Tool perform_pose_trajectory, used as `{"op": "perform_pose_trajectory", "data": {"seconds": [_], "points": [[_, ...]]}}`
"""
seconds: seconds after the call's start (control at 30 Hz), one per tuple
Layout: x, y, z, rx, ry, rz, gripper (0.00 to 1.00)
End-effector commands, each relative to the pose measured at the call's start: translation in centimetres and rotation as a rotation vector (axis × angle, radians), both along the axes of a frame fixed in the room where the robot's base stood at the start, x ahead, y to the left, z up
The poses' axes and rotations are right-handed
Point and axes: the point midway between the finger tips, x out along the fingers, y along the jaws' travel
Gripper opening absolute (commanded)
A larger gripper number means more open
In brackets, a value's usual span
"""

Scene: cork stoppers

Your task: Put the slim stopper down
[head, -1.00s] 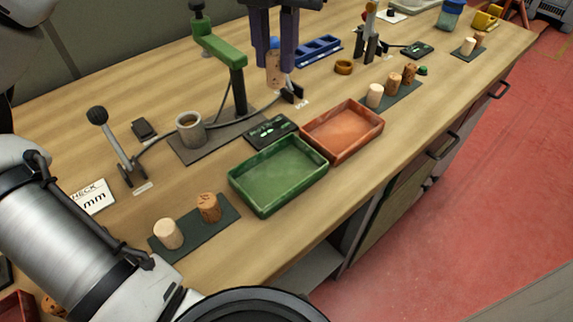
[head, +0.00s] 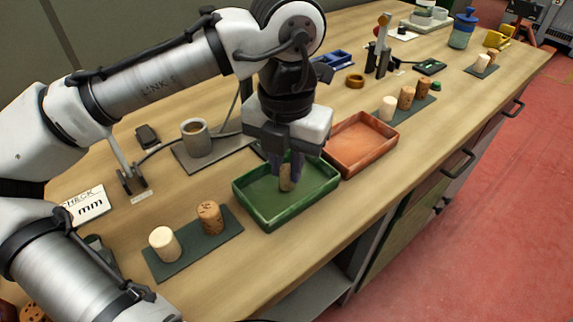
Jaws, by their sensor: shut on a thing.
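My gripper (head: 282,168) points down over the green tray (head: 268,222) in the head view. Its purple fingers are shut on the slim stopper (head: 286,181), a brown cork that hangs roughly upright between them. The stopper's lower end is inside the tray's outline, low over the tray floor. I cannot tell whether it touches the floor. The fingers hide the upper part of the stopper. No other stopper shows in the green tray.
An orange tray (head: 391,133) adjoins the green one on the right. A dark mat (head: 188,252) with a pale stopper (head: 164,244) and a brown cork (head: 210,217) lies at front left. A grey cup (head: 195,140) stands behind. More stoppers stand at back right.

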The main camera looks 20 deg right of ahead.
Motion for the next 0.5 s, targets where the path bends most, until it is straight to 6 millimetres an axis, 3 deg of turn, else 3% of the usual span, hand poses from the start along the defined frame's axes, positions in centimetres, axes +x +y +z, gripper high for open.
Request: {"op": "perform_pose_trajectory", "data": {"seconds": [0.43,0.47,0.5], "points": [[0.0,-0.01,-0.81,-0.002,0.002,-0.002,0.0],[0.01,-0.01,-0.75,-0.002,0.001,-0.001,0.22],[0.01,0.0,-0.73,-0.001,0.001,-0.001,0.27]]}}
